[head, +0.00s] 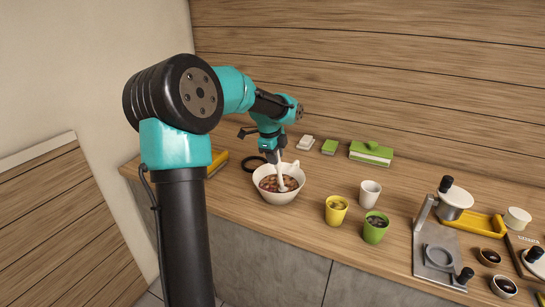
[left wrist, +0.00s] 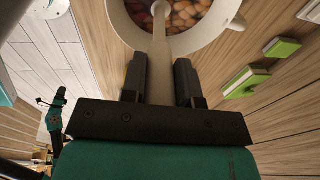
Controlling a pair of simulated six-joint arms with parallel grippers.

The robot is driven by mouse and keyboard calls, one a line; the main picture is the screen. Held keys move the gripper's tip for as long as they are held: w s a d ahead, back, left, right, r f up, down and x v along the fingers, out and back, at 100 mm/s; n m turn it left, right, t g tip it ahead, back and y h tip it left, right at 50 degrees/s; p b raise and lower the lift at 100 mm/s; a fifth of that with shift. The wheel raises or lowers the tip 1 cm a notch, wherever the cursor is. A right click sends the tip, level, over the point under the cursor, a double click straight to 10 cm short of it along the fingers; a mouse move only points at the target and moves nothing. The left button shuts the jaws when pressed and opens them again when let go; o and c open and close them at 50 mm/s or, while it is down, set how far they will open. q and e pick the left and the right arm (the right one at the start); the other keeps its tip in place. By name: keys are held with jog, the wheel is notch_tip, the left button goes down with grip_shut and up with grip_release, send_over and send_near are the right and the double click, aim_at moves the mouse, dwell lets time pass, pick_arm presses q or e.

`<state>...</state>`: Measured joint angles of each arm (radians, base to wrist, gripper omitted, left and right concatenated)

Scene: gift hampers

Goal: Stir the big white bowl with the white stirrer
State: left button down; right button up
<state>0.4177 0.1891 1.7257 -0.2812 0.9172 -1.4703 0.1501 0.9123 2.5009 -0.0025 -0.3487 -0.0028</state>
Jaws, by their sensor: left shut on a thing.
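The big white bowl (head: 278,197) stands on the wooden counter and holds a brown and reddish mixture. The white stirrer (head: 281,178) stands tilted with its lower end in the mixture. My left gripper (head: 272,154) is above the bowl's far side, shut on the stirrer's handle. In the left wrist view, the gripper (left wrist: 160,80) has its two dark fingers on either side of the pale stirrer handle (left wrist: 159,52). The handle leads to the bowl (left wrist: 125,25), whose contents look like round brown and red pieces. My right gripper is not in view.
A white cup (head: 369,194), a yellow cup (head: 336,210) and a green cup (head: 374,228) stand right of the bowl. A green box (head: 371,153) lies behind. A metal press stand (head: 424,255) is at the right.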

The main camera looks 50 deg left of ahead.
pick_arm(q)
jog(key=shift+w, duration=0.75)
jog(key=shift+w+a, duration=0.75)
jog(key=shift+a, duration=0.2)
jog(key=shift+a, duration=1)
